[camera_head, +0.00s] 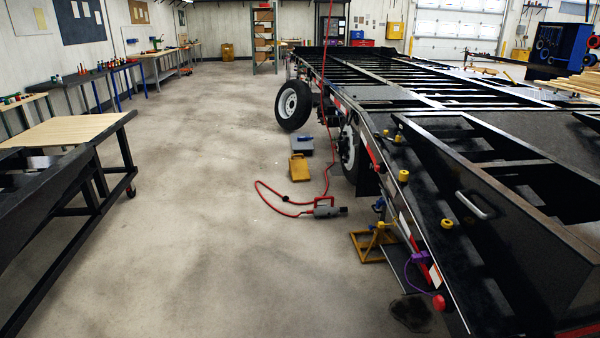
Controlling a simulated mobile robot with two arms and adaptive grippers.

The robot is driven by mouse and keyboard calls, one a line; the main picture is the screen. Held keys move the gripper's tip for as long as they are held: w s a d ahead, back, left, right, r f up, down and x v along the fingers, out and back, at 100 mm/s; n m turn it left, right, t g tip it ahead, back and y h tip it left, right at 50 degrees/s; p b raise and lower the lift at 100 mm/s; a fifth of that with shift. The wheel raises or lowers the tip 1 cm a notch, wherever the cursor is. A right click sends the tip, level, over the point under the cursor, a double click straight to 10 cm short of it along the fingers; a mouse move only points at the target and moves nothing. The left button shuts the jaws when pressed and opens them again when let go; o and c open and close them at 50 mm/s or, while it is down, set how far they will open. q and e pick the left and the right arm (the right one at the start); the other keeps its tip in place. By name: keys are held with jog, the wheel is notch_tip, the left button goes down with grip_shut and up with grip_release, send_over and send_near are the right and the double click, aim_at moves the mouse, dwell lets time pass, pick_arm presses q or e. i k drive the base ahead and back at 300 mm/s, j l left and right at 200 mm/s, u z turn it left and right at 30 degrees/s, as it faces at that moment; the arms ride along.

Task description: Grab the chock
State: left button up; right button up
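A yellow block (299,169) that looks like a wheel chock lies on the concrete floor, to the left of the trailer (425,108) and near its wheels. It is small in the view, so its exact shape is hard to tell. A grey-blue block (301,145) lies just behind it. Neither of my grippers shows in this view.
A red-and-grey tool (325,208) with a looping red cord lies on the floor before the yellow block. A yellow stand (373,242) is beside the trailer's edge. A wheeled wood-topped cart (68,130) stands left. The floor between is largely clear.

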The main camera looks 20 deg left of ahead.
aim_at(298, 167)
jog(key=i+j+u, duration=0.3)
jog(key=i, duration=0.15)
jog(key=i+j+u, duration=0.2)
jog(key=i+u, duration=0.45)
jog(key=i, duration=0.3)
jog(key=i+u, duration=0.1)
jog(key=i, duration=1.7)
jog(key=i+u, duration=0.2)
jog(key=i, duration=0.4)
jog(key=i+l+u, duration=0.15)
jog(key=i, duration=0.45)
jog(key=i+l+u, duration=0.2)
jog(key=i, duration=0.4)
jog(key=i+z, duration=0.2)
jog(key=i, duration=0.25)
jog(key=i+j+z, duration=0.15)
jog(key=i, duration=0.3)
jog(key=i+j+z, duration=0.2)
jog(key=i, duration=0.3)
jog(key=i+j+z, duration=0.2)
jog(key=i, duration=0.2)
